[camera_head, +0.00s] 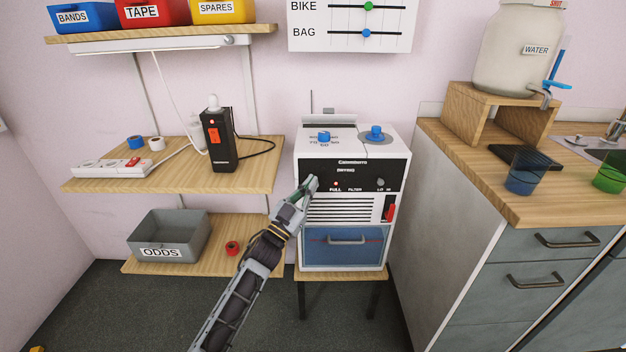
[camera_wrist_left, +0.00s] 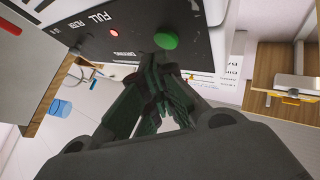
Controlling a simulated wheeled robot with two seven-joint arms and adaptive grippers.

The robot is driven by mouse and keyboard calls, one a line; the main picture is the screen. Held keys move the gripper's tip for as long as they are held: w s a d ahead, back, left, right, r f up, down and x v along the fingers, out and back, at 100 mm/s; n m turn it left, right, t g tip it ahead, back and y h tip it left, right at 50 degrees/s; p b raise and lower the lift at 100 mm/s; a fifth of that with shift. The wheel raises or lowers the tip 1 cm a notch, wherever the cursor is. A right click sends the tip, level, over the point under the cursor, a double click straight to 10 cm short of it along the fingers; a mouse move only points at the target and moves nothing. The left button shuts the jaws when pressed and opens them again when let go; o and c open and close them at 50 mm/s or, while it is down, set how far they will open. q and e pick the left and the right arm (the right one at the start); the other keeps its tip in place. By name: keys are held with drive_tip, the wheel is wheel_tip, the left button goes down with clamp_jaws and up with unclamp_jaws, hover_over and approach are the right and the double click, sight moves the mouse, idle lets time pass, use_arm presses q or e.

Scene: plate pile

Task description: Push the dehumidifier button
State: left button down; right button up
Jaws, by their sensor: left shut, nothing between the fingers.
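The dehumidifier (camera_head: 346,212) is a white box with a black front panel, standing on a small wooden stand. A round green button (camera_wrist_left: 166,41) shows on the black panel in the wrist view, beside a lit red FULL light (camera_wrist_left: 113,33). In the head view the FULL light (camera_head: 336,184) is seen, while my gripper seems to cover the button. My left gripper (camera_head: 312,184) is shut and empty, in front of the panel's left part. In the wrist view its fingertips (camera_wrist_left: 168,72) are very close to the button; I cannot tell whether they touch it. My right gripper is not in view.
A red lever (camera_head: 390,208) is on the dehumidifier's lower right front, and blue knobs (camera_head: 376,133) are on top. Wooden shelves (camera_head: 245,172) stand to the left, with a grey ODDS bin (camera_head: 168,240) low down. A counter (camera_head: 500,190) stands to the right.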

use_arm(q)
drive_tip(key=shift+s, duration=0.1)
idle(0.3)
drive_tip(key=shift+s+p, duration=1.75)
drive_tip(key=shift+s, duration=1.2)
